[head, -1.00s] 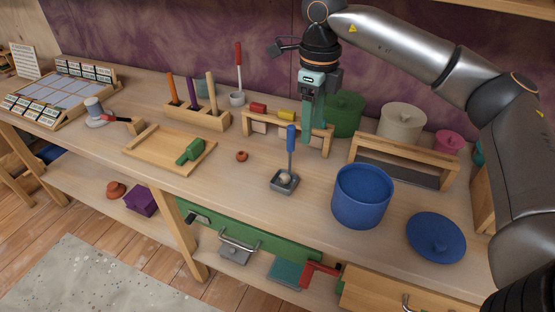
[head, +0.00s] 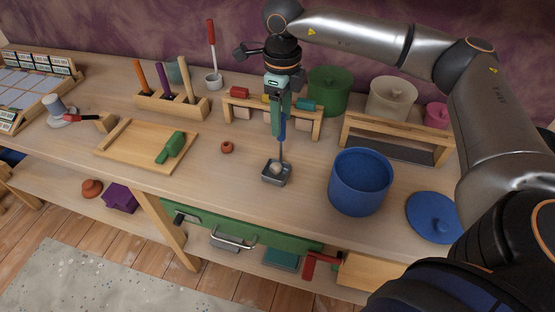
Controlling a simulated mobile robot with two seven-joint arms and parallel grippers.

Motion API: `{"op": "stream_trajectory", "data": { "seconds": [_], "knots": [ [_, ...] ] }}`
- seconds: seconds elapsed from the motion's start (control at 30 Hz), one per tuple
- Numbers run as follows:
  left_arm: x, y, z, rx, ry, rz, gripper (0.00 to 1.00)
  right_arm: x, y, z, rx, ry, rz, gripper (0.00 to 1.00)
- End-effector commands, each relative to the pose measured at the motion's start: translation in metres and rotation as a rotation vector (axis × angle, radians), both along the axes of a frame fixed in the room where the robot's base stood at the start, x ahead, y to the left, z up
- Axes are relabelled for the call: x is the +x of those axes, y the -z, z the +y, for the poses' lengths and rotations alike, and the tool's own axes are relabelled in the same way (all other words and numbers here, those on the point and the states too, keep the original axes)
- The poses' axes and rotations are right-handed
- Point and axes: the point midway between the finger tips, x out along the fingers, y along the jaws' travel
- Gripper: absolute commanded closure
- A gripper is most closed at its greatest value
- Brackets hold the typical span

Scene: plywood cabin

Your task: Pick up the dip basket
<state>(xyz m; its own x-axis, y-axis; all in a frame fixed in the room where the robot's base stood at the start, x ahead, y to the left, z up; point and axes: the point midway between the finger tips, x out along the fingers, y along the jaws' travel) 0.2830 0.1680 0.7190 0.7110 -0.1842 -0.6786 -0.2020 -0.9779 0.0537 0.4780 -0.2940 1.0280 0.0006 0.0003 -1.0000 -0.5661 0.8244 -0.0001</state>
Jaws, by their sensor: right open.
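The dip basket (head: 277,175) is a small grey square basket with a pale round item in it and an upright blue handle on a thin stem. It stands on the workbench (head: 235,180), left of the blue pot. My right gripper (head: 279,132) points down from above at the blue handle. Its teal fingers are open and hide the upper part of the handle. I cannot tell whether they touch it. My left gripper is not in view.
The blue pot (head: 359,184) stands open close on the right, with its blue lid (head: 434,217) beside it. A wooden rack (head: 317,125) with coloured blocks is just behind my gripper. A wooden tray (head: 125,150) with a green piece lies left. A small reddish-brown ring (head: 227,147) sits nearby.

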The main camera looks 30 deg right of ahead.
Motion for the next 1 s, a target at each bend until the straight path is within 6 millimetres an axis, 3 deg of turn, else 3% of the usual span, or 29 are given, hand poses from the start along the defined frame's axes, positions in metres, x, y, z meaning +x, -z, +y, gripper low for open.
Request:
{"op": "stream_trajectory", "data": {
  "seconds": [0.3,0.63,1.0],
  "knots": [
    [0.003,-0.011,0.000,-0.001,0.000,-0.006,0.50,0.003,0.043,-0.003,-0.001,0.001,0.004,0.41],
    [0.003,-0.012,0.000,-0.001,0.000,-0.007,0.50,0.004,0.051,-0.003,-0.001,0.002,0.001,0.41],
    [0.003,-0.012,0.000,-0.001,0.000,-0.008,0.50,0.004,0.050,-0.003,-0.001,0.002,0.001,0.83]
  ]
}}
